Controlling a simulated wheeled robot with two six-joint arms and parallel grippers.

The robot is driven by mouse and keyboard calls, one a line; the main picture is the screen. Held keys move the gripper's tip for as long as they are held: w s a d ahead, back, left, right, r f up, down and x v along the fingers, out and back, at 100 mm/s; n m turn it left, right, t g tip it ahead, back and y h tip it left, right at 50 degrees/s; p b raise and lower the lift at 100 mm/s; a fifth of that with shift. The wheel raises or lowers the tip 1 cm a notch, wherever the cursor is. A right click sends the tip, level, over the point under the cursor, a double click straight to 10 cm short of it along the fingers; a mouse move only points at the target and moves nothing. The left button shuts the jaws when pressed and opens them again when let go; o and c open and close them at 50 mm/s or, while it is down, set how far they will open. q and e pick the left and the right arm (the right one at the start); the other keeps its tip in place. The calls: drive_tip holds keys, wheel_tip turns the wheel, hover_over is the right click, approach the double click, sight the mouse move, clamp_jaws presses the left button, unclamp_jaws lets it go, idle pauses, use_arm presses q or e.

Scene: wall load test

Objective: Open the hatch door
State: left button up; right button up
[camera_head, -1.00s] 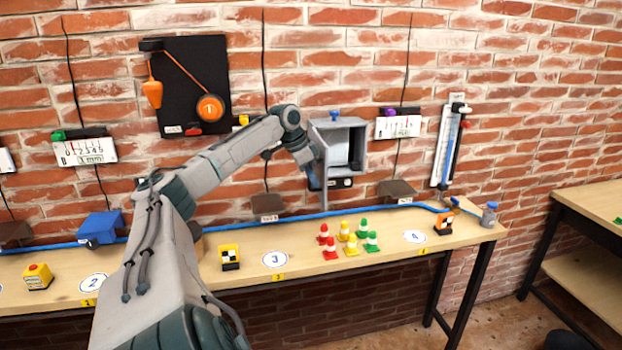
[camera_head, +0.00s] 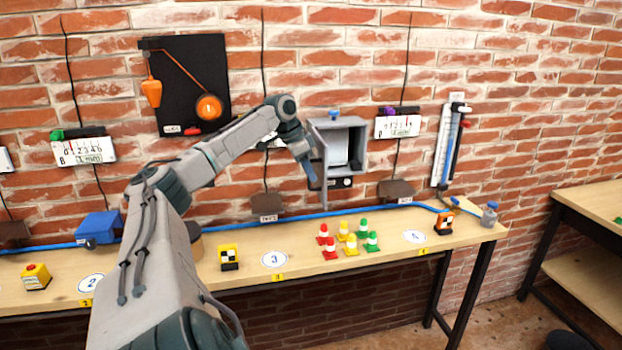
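My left gripper (camera_head: 311,178) is at the left, outer side of the door, pointing down. It is small and dark here, so I cannot tell whether its fingers are open or whether it touches the door. My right gripper is not in view.
A wooden bench (camera_head: 310,278) runs below, with small red, yellow and green cones (camera_head: 346,240) on it. A blue hose (camera_head: 350,211) runs along its back. A black pulley board (camera_head: 190,75) hangs left of the hatch and a gauge (camera_head: 448,145) right of it.

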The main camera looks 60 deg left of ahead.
use_arm(q)
drive_tip(key=d+v, duration=0.1)
drive_tip(key=v, duration=0.7)
drive_tip(key=shift+s+a+r, duration=0.15)
drive_tip(key=shift+a+r, duration=0.1)
drive_tip(key=shift+a, duration=0.25)
